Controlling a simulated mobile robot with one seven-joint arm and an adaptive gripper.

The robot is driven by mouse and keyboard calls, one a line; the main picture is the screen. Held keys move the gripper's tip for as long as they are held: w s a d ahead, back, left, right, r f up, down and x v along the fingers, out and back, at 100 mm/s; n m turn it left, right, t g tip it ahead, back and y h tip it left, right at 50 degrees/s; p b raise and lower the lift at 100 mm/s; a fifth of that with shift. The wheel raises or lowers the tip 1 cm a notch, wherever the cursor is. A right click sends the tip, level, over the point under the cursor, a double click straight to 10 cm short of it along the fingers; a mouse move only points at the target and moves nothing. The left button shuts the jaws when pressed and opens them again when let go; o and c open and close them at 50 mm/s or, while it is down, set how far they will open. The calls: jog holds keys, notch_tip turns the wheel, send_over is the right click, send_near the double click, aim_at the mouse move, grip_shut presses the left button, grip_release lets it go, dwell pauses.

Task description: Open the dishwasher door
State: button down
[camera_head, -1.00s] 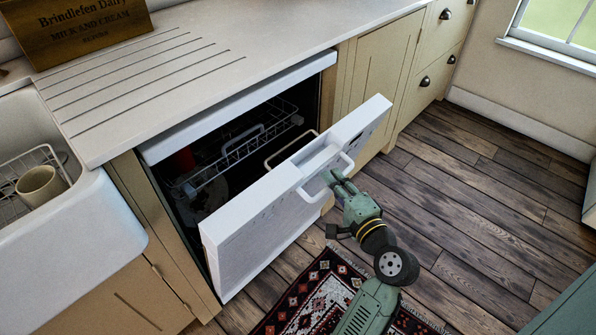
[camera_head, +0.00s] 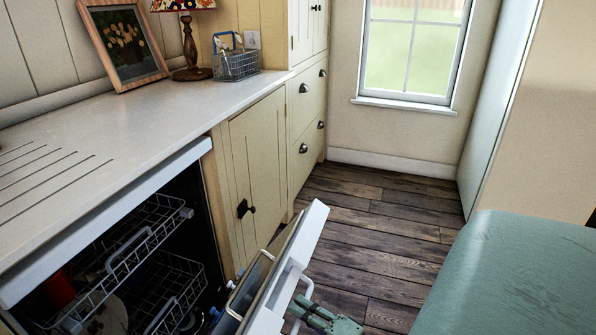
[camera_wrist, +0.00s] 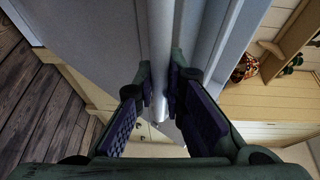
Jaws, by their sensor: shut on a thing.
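The white dishwasher door (camera_head: 300,262) is partly open, tilted outward from the cabinet front. Its bar handle (camera_head: 304,283) is on the outer side near the top edge. My gripper (camera_head: 306,305) is at the handle, low in the head view and partly cut off by the bottom edge. In the wrist view my gripper (camera_wrist: 160,92) has its two dark finger pads on either side of the handle bar (camera_wrist: 160,45), shut on it. The dishwasher's upper rack (camera_head: 125,255) and lower rack (camera_head: 160,295) show inside. The door's lower part is out of frame.
The pale worktop (camera_head: 130,120) runs above the dishwasher, with a lamp (camera_head: 190,45), a framed picture (camera_head: 122,42) and a wire basket (camera_head: 236,65). A cream cupboard (camera_head: 255,160) stands just beyond the door. Wooden floor (camera_head: 370,240) is clear beyond the door.

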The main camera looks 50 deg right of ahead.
jog(key=c, duration=1.7)
grip_release()
jog(key=shift+w, duration=0.1)
jog(key=shift+o, duration=0.2)
jog(key=s, duration=1.2)
jog(key=shift+a+r, duration=0.25)
jog(key=shift+r, duration=0.05)
jog(key=shift+s, duration=0.2)
jog(key=shift+f, duration=0.15)
